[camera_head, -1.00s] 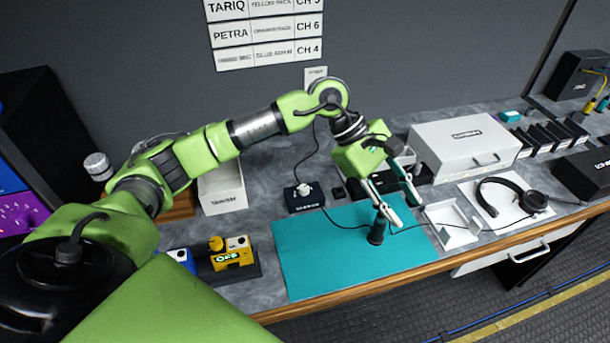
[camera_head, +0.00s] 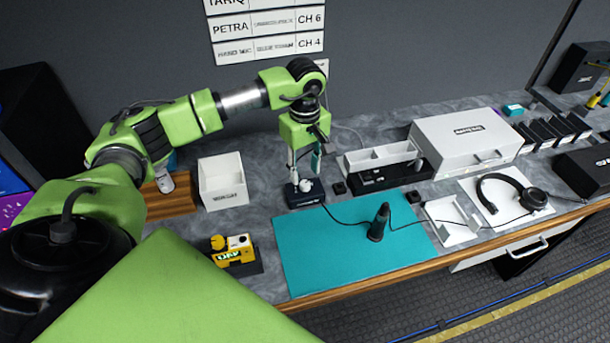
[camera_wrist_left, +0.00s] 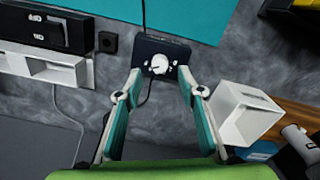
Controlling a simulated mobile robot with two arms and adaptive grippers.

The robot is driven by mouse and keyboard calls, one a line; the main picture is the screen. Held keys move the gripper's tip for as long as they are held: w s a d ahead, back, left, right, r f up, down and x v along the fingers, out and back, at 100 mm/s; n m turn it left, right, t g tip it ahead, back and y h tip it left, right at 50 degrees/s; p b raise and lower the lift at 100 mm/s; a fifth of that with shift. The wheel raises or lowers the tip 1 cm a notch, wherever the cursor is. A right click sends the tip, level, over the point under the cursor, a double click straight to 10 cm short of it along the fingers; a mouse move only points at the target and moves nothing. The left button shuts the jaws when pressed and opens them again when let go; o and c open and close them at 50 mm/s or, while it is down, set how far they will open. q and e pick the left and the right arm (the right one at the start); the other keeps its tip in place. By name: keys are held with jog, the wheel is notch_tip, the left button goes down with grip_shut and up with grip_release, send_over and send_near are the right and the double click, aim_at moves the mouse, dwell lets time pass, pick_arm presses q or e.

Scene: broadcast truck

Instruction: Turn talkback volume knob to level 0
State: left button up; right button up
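The talkback volume knob appears to be the round white knob (camera_head: 305,186) on a small dark box (camera_head: 306,199) at the back edge of the teal mat. In the left wrist view the knob (camera_wrist_left: 160,63) faces the camera, near the top centre, with smaller white parts beside it. Its level marks are too small to read. My left gripper (camera_head: 304,174) points down over the box. In the left wrist view its fingers are spread, one tip on each side of the knob, apart from it. My right gripper is not in view.
A white bin (camera_head: 222,182) stands left of the box, and a white tray with a dark unit (camera_head: 384,180) stands to the right. A dark upright device (camera_head: 379,222) is on the teal mat (camera_head: 330,262). A yellow device (camera_head: 232,251) lies to the left. A cable runs from the box.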

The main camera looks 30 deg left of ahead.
aim_at(305, 184)
pick_arm(q)
jog(key=shift+f+p, duration=0.45)
jog(key=shift+f, duration=1.8)
jog(key=shift+c, duration=0.4)
grip_shut()
